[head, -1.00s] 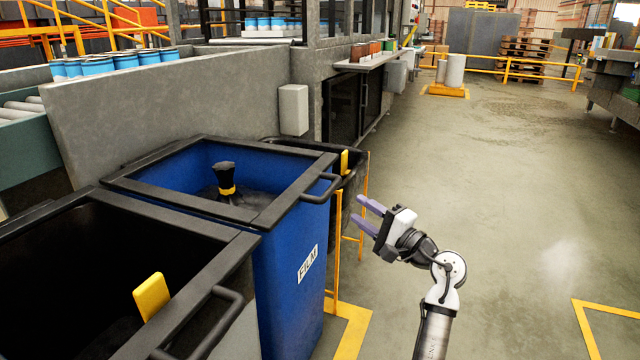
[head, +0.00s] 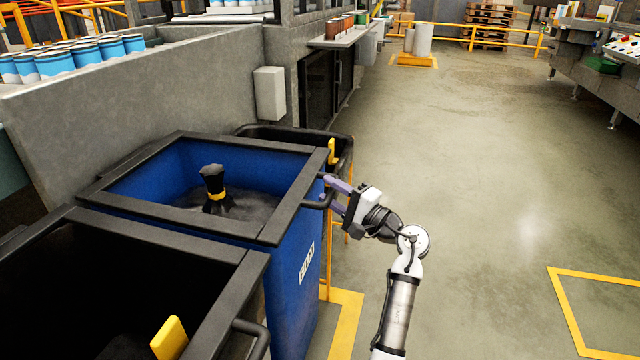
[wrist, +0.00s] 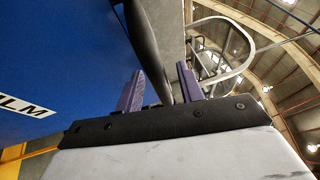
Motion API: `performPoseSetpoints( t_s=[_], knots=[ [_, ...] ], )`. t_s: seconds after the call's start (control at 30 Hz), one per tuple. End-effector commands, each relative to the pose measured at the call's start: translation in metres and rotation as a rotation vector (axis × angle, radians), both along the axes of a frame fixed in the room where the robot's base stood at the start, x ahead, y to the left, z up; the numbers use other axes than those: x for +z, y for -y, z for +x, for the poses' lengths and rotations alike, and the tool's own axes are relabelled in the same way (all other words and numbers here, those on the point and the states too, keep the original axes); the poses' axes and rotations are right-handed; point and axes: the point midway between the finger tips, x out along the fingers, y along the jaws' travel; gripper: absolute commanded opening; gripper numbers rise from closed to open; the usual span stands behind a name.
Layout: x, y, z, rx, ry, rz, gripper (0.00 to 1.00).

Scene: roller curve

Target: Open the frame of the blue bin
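The blue bin (head: 285,285) stands left of centre in the head view, with a "FILM" label on its front. Its black square frame (head: 190,218) lies flat on the rim. A black bar handle (head: 318,203) sticks out from the frame's right side. My gripper (head: 332,190) is at this handle, with its purple fingers apart. In the wrist view the handle bar (wrist: 150,50) runs down between the two fingers (wrist: 160,92). I see a gap beside the bar, so the fingers are around it but not closed on it.
A black bin (head: 100,290) with a yellow tab stands close in front. Another dark bin (head: 345,145) is behind the blue one. A grey wall (head: 190,85) with a box is at the back left. The floor (head: 470,200) to the right is clear.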

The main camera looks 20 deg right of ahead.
Motion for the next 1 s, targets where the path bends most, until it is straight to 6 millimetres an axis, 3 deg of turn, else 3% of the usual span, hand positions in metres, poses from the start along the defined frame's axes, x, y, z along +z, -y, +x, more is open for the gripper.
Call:
performPoseSetpoints(
  t_s=[0.4, 0.7, 1.0],
  knots=[
    [0.0002, 0.0016, -0.0005, -0.002, 0.0, 0.0, 0.38],
    [0.0004, 0.0014, -0.0004, -0.002, 0.0, 0.0, 0.0],
    [0.0026, 0.0012, -0.0004, -0.002, -0.001, -0.003, 0.0]
  ],
)
